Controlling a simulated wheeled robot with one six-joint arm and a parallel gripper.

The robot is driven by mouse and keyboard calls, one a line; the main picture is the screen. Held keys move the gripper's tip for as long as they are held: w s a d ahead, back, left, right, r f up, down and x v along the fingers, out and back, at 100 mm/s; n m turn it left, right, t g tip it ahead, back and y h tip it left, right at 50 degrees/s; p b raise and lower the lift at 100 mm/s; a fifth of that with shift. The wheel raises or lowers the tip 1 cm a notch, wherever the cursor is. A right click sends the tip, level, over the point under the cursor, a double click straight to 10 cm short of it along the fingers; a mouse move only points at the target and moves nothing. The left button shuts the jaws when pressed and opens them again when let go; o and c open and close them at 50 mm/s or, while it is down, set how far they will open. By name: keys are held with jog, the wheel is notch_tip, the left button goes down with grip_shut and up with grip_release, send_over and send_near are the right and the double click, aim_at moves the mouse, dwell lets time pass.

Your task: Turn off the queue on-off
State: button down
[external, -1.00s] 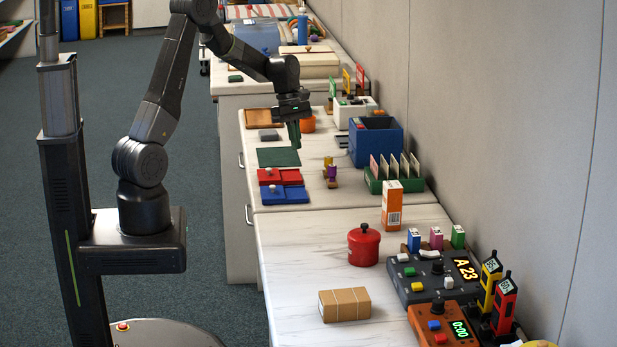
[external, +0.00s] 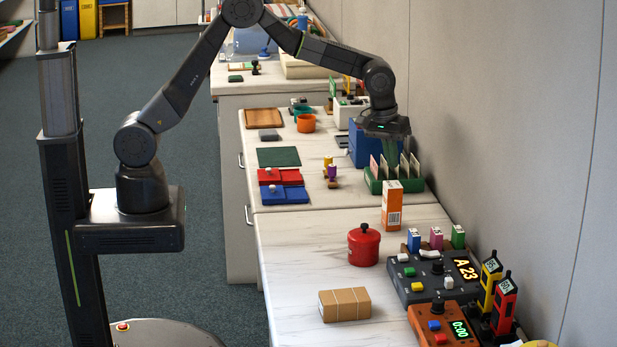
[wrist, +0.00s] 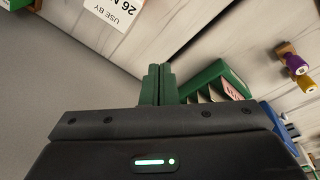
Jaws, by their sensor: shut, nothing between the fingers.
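The grey queue box (external: 432,275) stands on the near counter against the wall, with a lit display (external: 466,269) reading A 23. On its top are a green button, a yellow button, a white part and a black knob (external: 437,267); which of these is the on-off is not clear. My gripper (external: 389,150) is above the green card rack on the further counter, beyond the queue box and well apart from it. Its green fingers (wrist: 157,84) are together and empty in the wrist view. The queue box does not show in the wrist view.
An orange and white carton (external: 392,207) stands between the green rack (external: 376,184) and the queue box. A red pot (external: 364,246) and a brown parcel (external: 344,304) are left of it. An orange timer (external: 442,325) and yellow and red handsets (external: 503,304) crowd the near right.

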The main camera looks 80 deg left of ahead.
jog(key=s+d+r+m+t+p, duration=0.1)
jog(key=d+m, duration=0.3)
jog(key=d, duration=1.1)
jog(key=s+d+r+m+t+p, duration=0.1)
jog(key=d+r+m, duration=0.3)
jog(key=d, duration=1.1)
jog(key=shift+s+d+r+m+t+p, duration=0.25)
jog(key=shift+m+t+p, duration=0.2)
jog(key=shift+p, duration=0.2)
jog(key=shift+f, duration=0.1)
jog(key=p, duration=0.2)
send_over(429, 252)
jog(key=f, duration=0.9)
jog(key=shift+s+f, duration=0.1)
jog(key=shift+s, duration=0.1)
jog(key=shift+s+f+p, duration=0.2)
jog(key=shift+s+f, duration=0.05)
jog(key=shift+f, duration=0.3)
jog(key=shift+s+f+p, duration=0.15)
jog(key=shift+s+f, duration=0.1)
jog(key=shift+f, duration=0.3)
jog(key=shift+s+f, duration=0.2)
jog(key=shift+f, duration=0.5)
